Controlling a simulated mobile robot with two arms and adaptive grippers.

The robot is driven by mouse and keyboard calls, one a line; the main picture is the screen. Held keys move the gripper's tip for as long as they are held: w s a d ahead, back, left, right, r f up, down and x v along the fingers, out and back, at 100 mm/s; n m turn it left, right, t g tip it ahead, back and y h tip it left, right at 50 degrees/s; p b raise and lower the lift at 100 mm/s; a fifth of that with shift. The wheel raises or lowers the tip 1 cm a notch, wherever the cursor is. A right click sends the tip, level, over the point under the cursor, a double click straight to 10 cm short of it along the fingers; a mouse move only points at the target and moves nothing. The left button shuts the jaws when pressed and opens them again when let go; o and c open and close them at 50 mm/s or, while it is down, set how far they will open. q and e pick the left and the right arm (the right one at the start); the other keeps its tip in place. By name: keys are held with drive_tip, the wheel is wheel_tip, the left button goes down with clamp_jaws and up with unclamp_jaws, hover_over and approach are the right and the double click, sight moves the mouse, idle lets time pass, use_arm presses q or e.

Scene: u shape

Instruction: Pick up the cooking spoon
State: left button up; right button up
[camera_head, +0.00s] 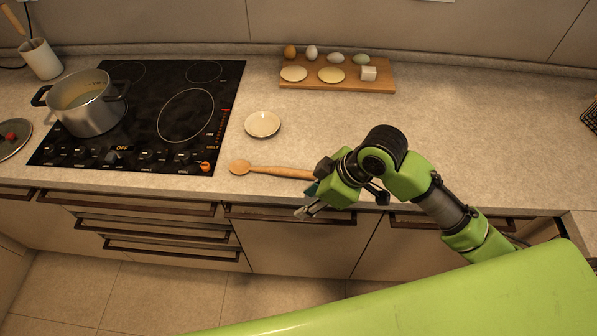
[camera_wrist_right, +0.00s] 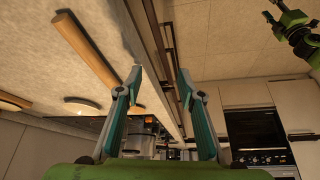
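The wooden cooking spoon (camera_head: 275,171) lies on the counter near its front edge, bowl to the left, handle pointing right. The handle's right end is hidden by my right gripper (camera_head: 312,198) in the head view. That gripper is at the counter's front edge. In the right wrist view, my right gripper (camera_wrist_right: 160,72) is open with nothing between its fingers. The spoon handle (camera_wrist_right: 88,48) lies left of the fingers there, apart from them. A green and black arm, likely my left (camera_wrist_right: 292,30), shows at the upper right; its finger state is unclear.
A small white plate (camera_head: 262,124) sits behind the spoon. The black cooktop (camera_head: 160,110) with a steel pot (camera_head: 88,105) is to the left. A wooden board (camera_head: 300,85) with eggs and other food stands at the back.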

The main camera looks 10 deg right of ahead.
drive_tip(key=w+d+r+n+g, duration=0.1)
drive_tip(key=w+d+r+n, duration=0.1)
drive_tip(key=w+d+r, duration=0.4)
approach(311, 173)
drive_tip(key=p+x, duration=0.1)
drive_tip(key=x, duration=0.2)
drive_tip(key=shift+w+a+f+p, duration=0.1)
drive_tip(key=shift+a+f+p, duration=0.1)
drive_tip(key=shift+p, duration=0.15)
drive_tip(key=shift+a+f, duration=0.15)
drive_tip(key=shift+f, duration=0.1)
drive_tip(key=p+x, duration=0.2)
drive_tip(key=x, duration=0.1)
drive_tip(key=shift+w+f, duration=0.15)
drive_tip(key=shift+f, duration=0.2)
drive_tip(key=shift+a+f, duration=0.2)
drive_tip(key=shift+f, duration=0.3)
clamp_jaws()
